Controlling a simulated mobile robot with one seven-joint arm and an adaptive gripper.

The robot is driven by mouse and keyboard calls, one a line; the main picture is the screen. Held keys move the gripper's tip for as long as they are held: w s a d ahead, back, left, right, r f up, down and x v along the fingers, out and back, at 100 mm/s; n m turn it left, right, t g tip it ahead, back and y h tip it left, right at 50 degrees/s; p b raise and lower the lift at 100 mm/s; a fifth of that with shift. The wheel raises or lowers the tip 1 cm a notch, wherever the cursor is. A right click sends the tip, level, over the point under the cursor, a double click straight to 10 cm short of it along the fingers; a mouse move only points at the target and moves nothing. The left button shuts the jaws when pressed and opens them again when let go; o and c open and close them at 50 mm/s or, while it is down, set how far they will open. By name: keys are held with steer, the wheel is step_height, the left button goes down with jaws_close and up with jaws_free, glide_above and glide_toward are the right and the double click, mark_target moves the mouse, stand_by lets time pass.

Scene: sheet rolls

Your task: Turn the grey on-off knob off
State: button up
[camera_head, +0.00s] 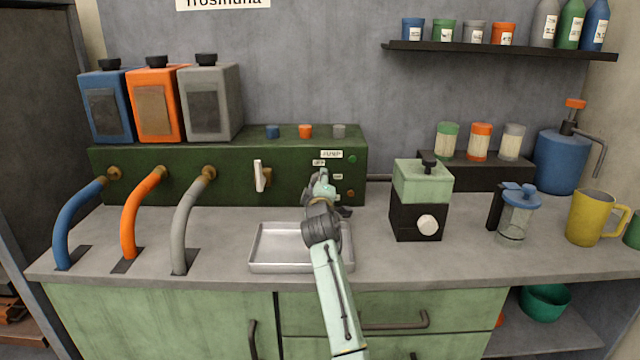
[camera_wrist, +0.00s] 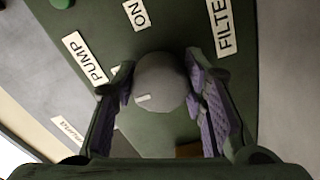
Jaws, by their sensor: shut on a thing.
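The round grey knob (camera_wrist: 163,80) is on the dark green panel (camera_wrist: 160,22) in the wrist view. It sits between the purple-padded fingers of my gripper (camera_head: 324,183), which are shut on it. A short white mark on the knob points to the lower left in that picture. The ON label (camera_wrist: 137,14) stands above the knob, the PUMP label (camera_wrist: 84,57) at left and a partly cut FILTE label (camera_wrist: 222,25) at right. Another label beside the left finger is mostly hidden. In the head view my gripper is at the panel's right part and hides the knob.
A white lever (camera_head: 260,176) sticks out left of my gripper. A metal tray (camera_head: 270,262) lies below it on the grey counter (camera_head: 385,262). A green-and-black grinder-like machine (camera_head: 417,215) stands to the right. Three hoses, including a grey one (camera_head: 187,225), curve down at left.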

steer(key=o, duration=1.2)
steer(key=s, duration=1.2)
